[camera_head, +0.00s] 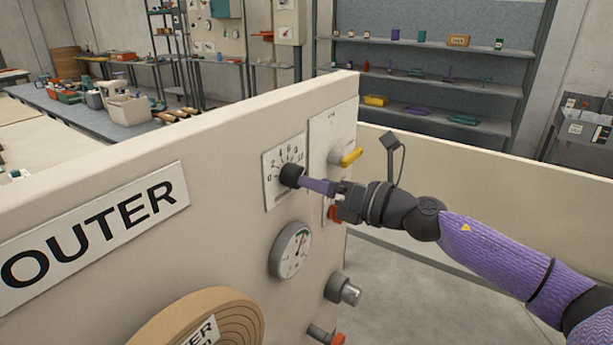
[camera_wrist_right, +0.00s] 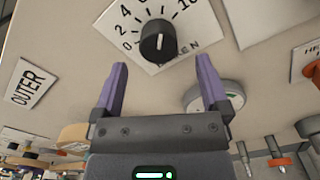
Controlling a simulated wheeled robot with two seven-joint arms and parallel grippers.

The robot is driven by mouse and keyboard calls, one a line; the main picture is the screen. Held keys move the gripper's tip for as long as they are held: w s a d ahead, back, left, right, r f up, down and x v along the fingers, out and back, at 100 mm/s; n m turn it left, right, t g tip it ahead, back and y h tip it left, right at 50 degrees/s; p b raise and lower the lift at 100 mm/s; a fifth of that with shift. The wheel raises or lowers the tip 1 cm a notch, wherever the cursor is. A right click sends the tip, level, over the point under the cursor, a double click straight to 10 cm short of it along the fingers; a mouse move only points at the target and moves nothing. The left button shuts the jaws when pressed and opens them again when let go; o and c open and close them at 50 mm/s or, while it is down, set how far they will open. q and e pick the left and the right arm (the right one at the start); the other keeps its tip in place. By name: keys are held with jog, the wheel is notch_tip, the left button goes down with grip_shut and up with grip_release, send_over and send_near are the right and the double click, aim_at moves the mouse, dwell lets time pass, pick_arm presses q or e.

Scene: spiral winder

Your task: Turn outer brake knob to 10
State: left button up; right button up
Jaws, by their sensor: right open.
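The brake knob (camera_head: 291,176) is a dark round knob on a white dial plate (camera_head: 270,190) numbered from 0 to 10, on the cream panel marked OUTER. In the right wrist view the knob (camera_wrist_right: 158,42) has a white line pointing upward in the picture; its exact number is hard to read. My right gripper (camera_head: 306,184) reaches in from the right, its purple fingers close to the knob. In the right wrist view the gripper (camera_wrist_right: 162,62) is open and empty, with the knob just beyond and between its fingertips. My left gripper is out of view.
A round gauge (camera_head: 291,250) sits below the dial. A metal-tipped knob (camera_head: 343,289) and a brown roll (camera_head: 195,325) are lower on the panel. A grey workbench (camera_head: 110,115) stands behind at left. Floor shows at right.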

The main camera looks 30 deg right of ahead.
aim_at(293, 176)
jog(key=shift+w+a+r+p, duration=0.25)
jog(key=shift+w+r+p, duration=0.1)
jog(key=shift+w+p, duration=0.2)
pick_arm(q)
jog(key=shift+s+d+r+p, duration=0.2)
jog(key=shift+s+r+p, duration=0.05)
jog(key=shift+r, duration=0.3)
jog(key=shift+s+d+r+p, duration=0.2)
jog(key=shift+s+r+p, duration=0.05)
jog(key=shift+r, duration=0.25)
pick_arm(e)
jog(key=shift+f+x, duration=0.15)
jog(key=shift+x, duration=0.7)
jog(key=shift+f+x, duration=0.1)
jog(key=shift+x, duration=0.75)
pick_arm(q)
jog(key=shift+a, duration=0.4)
pick_arm(e)
jog(key=c, duration=1.3)
